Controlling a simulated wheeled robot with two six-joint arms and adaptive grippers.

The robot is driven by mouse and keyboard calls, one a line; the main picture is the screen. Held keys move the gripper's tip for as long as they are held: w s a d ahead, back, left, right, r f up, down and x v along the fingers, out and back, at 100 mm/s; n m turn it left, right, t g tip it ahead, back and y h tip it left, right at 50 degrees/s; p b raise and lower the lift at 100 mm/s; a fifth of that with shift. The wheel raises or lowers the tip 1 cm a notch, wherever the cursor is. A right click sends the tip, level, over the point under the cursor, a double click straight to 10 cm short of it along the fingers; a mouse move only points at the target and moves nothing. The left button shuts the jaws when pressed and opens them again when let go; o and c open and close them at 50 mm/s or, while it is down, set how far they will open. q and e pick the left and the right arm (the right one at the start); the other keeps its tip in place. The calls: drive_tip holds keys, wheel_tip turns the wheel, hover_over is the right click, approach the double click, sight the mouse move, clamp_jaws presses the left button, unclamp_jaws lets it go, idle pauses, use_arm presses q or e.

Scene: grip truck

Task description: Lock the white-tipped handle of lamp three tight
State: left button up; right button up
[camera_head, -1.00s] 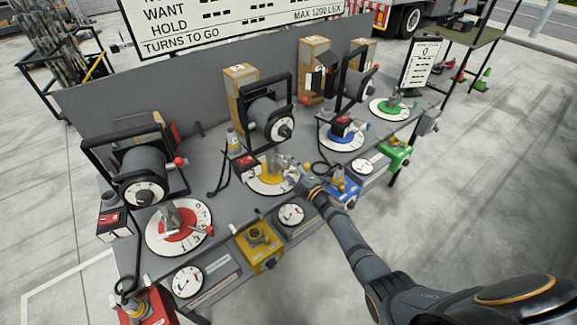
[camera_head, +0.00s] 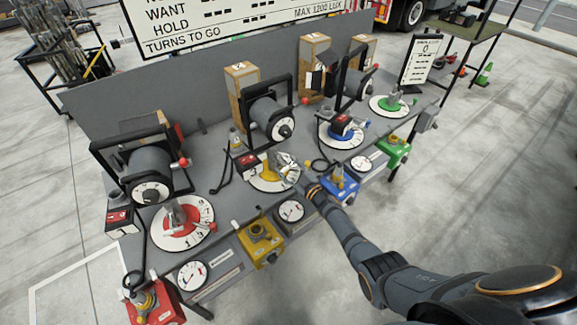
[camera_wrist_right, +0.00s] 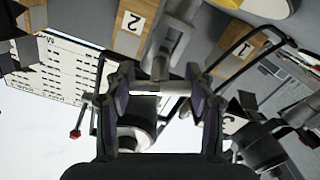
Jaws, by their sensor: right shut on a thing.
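My right gripper (camera_head: 286,169) is over the white dial with the yellow centre (camera_head: 264,185). In the right wrist view, its fingers (camera_wrist_right: 158,90) are shut on a short pale bar (camera_wrist_right: 160,88), which adjoins a grey metal post (camera_wrist_right: 172,42). I take the bar for the white-tipped handle. The head view does not show its tip clearly, as the fingers cover it. Lamps in black yokes stand along the bench: one at left (camera_head: 150,165), one in the middle (camera_head: 268,113), one at right (camera_head: 355,82). I cannot read which is lamp three. My left gripper is out of view.
A red dial (camera_head: 181,222), a blue dial (camera_head: 341,134) and a green dial (camera_head: 390,106) share the grey bench with coloured boxes and gauges. A large sign (camera_head: 230,22) stands behind.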

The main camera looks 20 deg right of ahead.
drive_tip(key=shift+m, duration=1.1)
drive_tip(key=o, duration=1.2)
drive_tip(key=shift+s, duration=0.1)
drive_tip(key=v, duration=1.1)
drive_tip(key=shift+s+d, duration=0.1)
drive_tip(key=shift+s, duration=0.3)
